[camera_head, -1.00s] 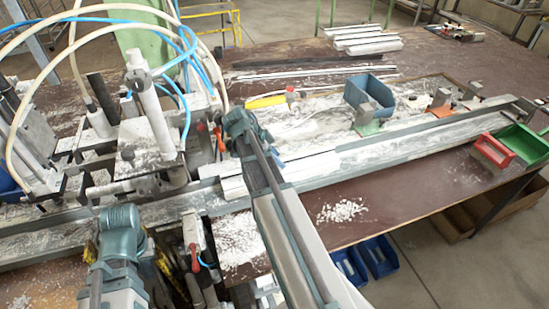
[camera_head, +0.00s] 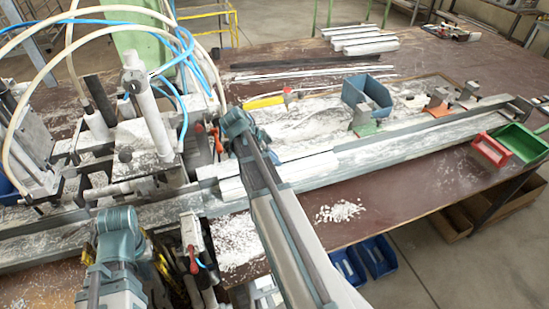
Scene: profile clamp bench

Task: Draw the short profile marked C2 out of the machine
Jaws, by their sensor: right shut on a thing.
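The short white profile (camera_head: 313,167) lies in the long rail just right of the clamping machine (camera_head: 150,145), along the rail's direction. My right arm crosses over it, and a white stretch also shows left of the arm. No C2 mark is readable. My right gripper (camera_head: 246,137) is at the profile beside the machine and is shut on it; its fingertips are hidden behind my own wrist. My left gripper (camera_head: 119,222) is low at the left, in front of the machine's rail; its fingers are hidden, so their opening cannot be told.
The rail (camera_head: 420,134) runs clear to the right. A blue bin (camera_head: 367,93), a red bin (camera_head: 490,150) and a green bin (camera_head: 522,142) stand near it. White profiles (camera_head: 362,41) lie at the back. White chips (camera_head: 341,212) lie on the front table. Hoses arch over the machine.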

